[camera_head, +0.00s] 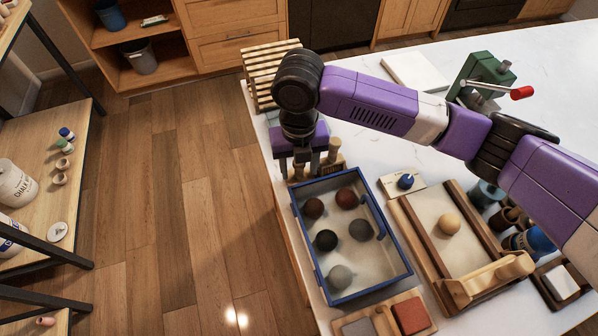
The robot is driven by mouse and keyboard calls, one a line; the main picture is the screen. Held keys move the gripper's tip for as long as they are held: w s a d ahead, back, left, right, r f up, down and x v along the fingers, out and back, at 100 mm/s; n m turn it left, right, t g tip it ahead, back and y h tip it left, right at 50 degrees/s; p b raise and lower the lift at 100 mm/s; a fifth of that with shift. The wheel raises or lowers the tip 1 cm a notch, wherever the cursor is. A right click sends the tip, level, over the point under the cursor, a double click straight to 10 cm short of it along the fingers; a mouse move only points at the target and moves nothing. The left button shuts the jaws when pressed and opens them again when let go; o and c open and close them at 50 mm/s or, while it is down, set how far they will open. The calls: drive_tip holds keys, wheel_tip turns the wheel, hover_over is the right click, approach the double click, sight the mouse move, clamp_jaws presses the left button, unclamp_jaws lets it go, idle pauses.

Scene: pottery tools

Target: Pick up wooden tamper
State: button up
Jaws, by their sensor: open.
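One of these may be the wooden tamper, but I cannot tell which. The gripper hides part of this group. I cannot tell whether the fingers touch any piece.
The blue-framed tray (326,298) holds several clay balls. Right of it are a wooden-railed board (426,212) with a tan ball and a blue-knobbed card (405,182). A slatted wooden rack (262,68) stands behind the gripper. A green clamp device (483,77) stands at the back.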

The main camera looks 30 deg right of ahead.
clamp_jaws()
idle(1.3)
